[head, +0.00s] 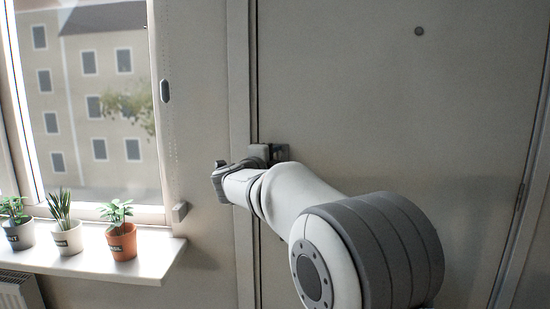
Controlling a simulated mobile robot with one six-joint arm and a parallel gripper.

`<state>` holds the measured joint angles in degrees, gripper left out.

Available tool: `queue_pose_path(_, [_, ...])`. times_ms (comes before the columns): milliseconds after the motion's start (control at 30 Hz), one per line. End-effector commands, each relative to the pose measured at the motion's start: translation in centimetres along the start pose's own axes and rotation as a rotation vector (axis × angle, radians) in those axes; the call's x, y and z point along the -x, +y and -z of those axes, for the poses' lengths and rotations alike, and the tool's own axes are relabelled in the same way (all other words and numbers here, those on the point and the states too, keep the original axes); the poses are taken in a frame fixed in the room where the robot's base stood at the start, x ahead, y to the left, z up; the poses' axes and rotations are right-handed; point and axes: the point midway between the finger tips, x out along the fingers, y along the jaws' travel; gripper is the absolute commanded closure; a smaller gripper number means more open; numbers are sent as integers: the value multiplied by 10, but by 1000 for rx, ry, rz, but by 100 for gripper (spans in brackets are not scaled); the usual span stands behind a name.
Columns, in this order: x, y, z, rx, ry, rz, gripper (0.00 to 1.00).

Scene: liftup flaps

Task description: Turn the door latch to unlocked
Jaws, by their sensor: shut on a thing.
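The door (370,110) is a large grey panel filling the right half of the head view, with a small round peephole (419,31) near its top. My gripper (268,153) is at the door's left edge, beside the frame. Its jaws are shut on a dark part at that edge, which seems to be the latch (282,153). The latch is mostly hidden behind my gripper and arm. I cannot tell which way it is turned.
A white windowsill (90,262) to the left holds several potted plants, including one in an orange pot (122,242). The window (95,100) is above it. A radiator (18,290) is below at the far left. The door's upper surface is clear.

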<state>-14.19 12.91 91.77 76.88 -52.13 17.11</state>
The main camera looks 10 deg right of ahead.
Motion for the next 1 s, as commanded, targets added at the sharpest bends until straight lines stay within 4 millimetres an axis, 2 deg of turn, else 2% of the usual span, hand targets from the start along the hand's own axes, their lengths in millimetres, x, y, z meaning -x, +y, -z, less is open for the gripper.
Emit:
queue_pose_path(667, [0,0,1,-59,2,-25,85])
queue_pose_path(700, [0,0,1,-58,2,-25,60])
queue_pose_path(933, [0,0,0,-57,1,-24,41])
queue_pose_path(1000, [0,0,0,-57,1,-24,40])
